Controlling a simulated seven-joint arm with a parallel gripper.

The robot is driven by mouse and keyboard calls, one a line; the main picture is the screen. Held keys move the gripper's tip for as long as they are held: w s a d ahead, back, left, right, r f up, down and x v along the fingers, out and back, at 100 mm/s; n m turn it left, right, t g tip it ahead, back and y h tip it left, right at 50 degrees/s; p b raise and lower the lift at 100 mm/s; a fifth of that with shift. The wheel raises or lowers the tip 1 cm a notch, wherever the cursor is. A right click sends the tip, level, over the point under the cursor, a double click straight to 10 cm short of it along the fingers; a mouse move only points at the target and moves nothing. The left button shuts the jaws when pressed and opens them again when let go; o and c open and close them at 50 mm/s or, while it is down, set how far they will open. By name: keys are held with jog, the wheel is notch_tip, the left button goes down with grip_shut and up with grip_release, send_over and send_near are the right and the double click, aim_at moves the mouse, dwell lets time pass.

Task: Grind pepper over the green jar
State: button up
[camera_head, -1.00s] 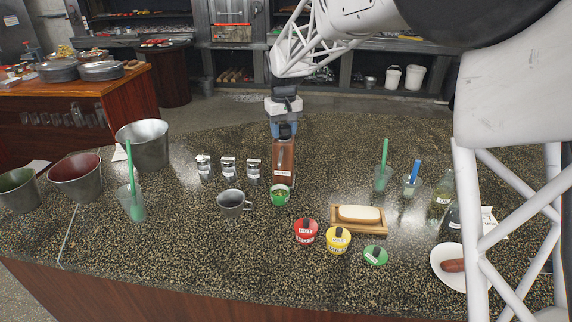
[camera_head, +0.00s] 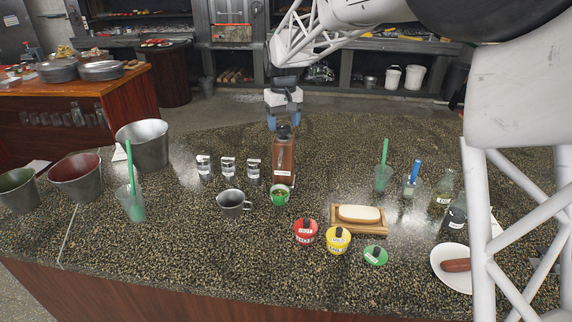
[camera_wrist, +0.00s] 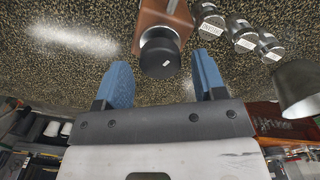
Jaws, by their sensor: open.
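The pepper grinder (camera_head: 284,160) is a brown wooden block with a black knob on top. It stands upright on the speckled counter, just behind the small green jar (camera_head: 280,196), which is open with green contents. My gripper (camera_head: 283,108) is open and empty, above and behind the grinder's knob. In the wrist view, the two blue fingers of my gripper (camera_wrist: 163,82) are spread wide, and the grinder's black knob (camera_wrist: 160,55) shows beyond the fingertips, between their lines. The green jar does not show in the wrist view.
Several silver shakers (camera_head: 228,168) stand left of the grinder. A metal cup (camera_head: 234,203) is left of the jar. Red (camera_head: 306,232) and yellow (camera_head: 337,240) jars, a green lid (camera_head: 375,255) and a wooden tray (camera_head: 345,228) lie to the right. Metal buckets (camera_head: 147,145) stand at left.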

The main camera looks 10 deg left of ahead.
jog(key=shift+r, duration=2.2)
jog(key=shift+s+d+r, duration=0.1)
jog(key=shift+s+d, duration=0.05)
jog(key=shift+d, duration=0.1)
jog(key=s+d+r+m+t, duration=0.1)
jog(key=s+d+r+m, duration=0.2)
jog(key=s+d, duration=1.7)
jog(key=s+d+f+m, duration=0.1)
jog(key=s+d+f, duration=0.1)
jog(key=s, duration=0.6)
jog(key=s+d+f+m+t, duration=0.1)
jog(key=s+d+f, duration=0.2)
jog(key=s, duration=0.4)
jog(key=s+d+f+m, duration=0.1)
jog(key=s+d+f, duration=0.2)
jog(key=s, duration=0.5)
jog(key=shift+s+d+f+t, duration=0.15)
jog(key=shift+s+d+t, duration=0.2)
jog(key=shift+d, duration=0.1)
